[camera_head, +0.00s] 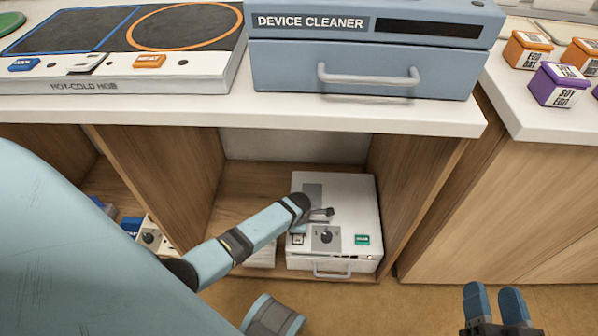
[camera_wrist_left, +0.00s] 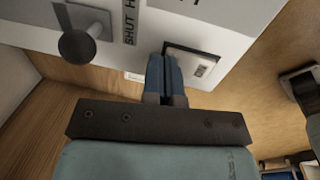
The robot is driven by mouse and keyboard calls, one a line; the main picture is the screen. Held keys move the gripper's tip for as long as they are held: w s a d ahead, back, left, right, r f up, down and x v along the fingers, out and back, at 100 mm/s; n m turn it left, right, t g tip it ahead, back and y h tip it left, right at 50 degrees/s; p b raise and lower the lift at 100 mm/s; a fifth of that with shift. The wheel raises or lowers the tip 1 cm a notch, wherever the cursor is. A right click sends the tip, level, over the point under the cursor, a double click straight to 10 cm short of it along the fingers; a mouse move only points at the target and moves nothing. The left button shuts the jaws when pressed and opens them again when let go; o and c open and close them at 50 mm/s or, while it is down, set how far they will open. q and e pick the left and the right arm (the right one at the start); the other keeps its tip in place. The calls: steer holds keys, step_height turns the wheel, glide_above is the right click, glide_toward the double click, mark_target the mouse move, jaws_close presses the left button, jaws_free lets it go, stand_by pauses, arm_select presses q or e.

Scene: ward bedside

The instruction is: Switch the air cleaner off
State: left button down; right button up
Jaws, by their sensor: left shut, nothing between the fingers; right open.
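A white box-shaped appliance (camera_head: 352,195) stands in the open compartment under the counter; I cannot read its name, so I cannot confirm it is the air cleaner. In the left wrist view the switch (camera_wrist_left: 199,65) sits in a dark frame, right of the knob (camera_wrist_left: 77,46). My left gripper (camera_wrist_left: 163,62) is shut and empty, its tips close beside the switch frame; contact is unclear. My right gripper (camera_head: 495,302) is open and empty at the lower right.
A blue device cleaner (camera_head: 350,72) and a hot-cold hob (camera_head: 120,72) stand on the counter above. Wooden panels wall the compartment on both sides. Another small device with a knob (camera_head: 149,238) shows lower left. Several labelled cubes (camera_head: 558,85) sit at right.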

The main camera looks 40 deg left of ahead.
arm_select(q)
steer(key=shift+r+p, duration=0.2)
steer(key=shift+p, duration=0.15)
steer(key=shift+f+b, duration=0.25)
steer(key=shift+b, duration=0.15)
steer(key=shift+s+d+r+p, duration=0.2)
steer(key=shift+s+r+p, duration=0.1)
steer(key=shift+p, duration=0.3)
steer(key=shift+s+d+p, duration=0.15)
steer(key=shift+s+p, duration=0.15)
steer(key=shift+s, duration=0.05)
